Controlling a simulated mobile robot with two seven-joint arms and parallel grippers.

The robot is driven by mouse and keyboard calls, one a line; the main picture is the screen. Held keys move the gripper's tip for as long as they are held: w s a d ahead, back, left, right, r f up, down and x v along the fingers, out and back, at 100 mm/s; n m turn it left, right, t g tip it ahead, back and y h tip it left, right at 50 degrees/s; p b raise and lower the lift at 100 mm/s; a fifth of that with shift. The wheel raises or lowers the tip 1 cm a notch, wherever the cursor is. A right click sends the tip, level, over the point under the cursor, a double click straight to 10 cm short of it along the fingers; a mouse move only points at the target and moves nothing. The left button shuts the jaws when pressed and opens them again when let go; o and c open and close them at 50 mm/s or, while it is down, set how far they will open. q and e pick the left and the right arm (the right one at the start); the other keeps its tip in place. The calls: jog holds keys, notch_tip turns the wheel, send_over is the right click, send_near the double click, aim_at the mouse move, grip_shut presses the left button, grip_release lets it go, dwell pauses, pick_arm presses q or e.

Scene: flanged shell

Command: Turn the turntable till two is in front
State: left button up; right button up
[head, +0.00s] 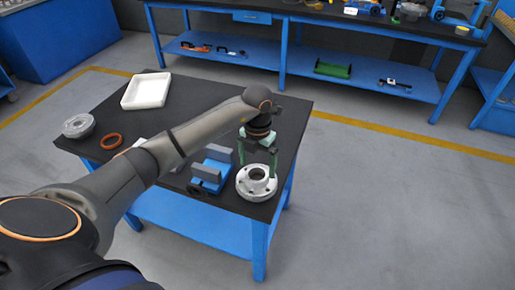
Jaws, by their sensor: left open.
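A pale grey round flanged part (257,190) with a dark centre hole and holes around its rim sits at the front right corner of the black-topped table. I cannot tell whether it is the turntable or rests on one, and no number two is readable. My left gripper (257,163) comes down over this part, its green fingers spread apart near its far side. I cannot tell whether the fingertips touch it. My right gripper is not in view.
A blue fixture with grey jaws (213,164) stands just left of the flanged part. An orange ring (111,141), a grey round part (78,125) and a white tray (147,90) lie farther left. A blue workbench (300,50) stands behind; floor at right is clear.

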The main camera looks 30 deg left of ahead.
aim_at(257, 178)
pick_arm(q)
jog(key=shift+f, duration=1.6)
grip_shut()
